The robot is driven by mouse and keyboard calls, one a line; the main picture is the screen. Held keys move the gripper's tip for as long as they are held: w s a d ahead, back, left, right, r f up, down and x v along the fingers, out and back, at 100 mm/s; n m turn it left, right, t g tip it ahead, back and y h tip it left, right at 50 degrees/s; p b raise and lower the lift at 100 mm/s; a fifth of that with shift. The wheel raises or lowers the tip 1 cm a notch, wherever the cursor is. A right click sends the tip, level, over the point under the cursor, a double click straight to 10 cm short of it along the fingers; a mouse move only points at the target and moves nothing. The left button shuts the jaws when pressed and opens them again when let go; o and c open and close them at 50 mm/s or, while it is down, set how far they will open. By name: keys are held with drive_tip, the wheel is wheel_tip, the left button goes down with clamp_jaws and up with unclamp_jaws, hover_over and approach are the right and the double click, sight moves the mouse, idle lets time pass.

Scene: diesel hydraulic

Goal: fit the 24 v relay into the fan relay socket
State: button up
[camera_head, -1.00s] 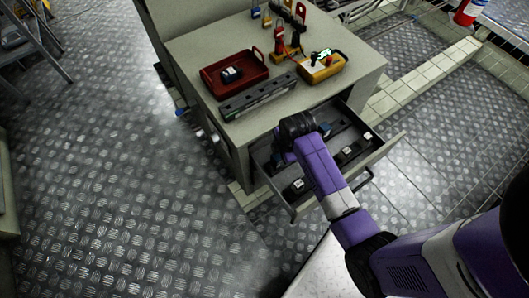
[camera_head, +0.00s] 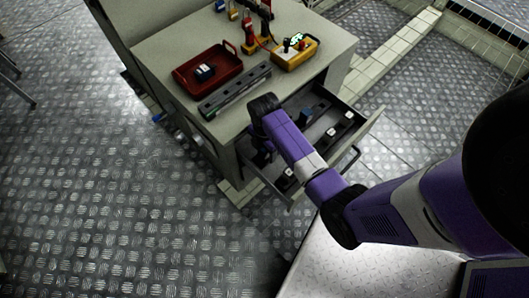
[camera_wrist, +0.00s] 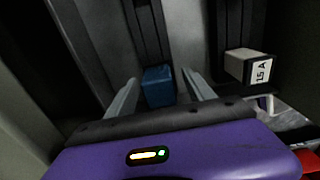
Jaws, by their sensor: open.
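In the wrist view my gripper (camera_wrist: 160,77) is open, its two fingers apart. A small blue block (camera_wrist: 158,90) shows between and beyond the fingers, at a dark channel; I cannot tell whether they touch it, and no marking is readable. A white-faced block marked 15 A (camera_wrist: 251,67) is to the right. In the head view the gripper is mostly hidden beneath my arm, over the left part of the open drawer (camera_head: 352,148). A grey rail (camera_head: 234,91) with dark slots lies along the bench's front edge; I cannot read which socket is the fan relay's.
A red tray (camera_head: 183,79) on the bench holds a dark blue, light-topped block (camera_head: 204,72). More small blocks (camera_head: 331,133) lie in the drawer, whose walls stand close around my gripper.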

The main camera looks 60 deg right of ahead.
drive_tip(key=shift+f, duration=0.6)
drive_tip(key=shift+r, duration=0.1)
clamp_jaws()
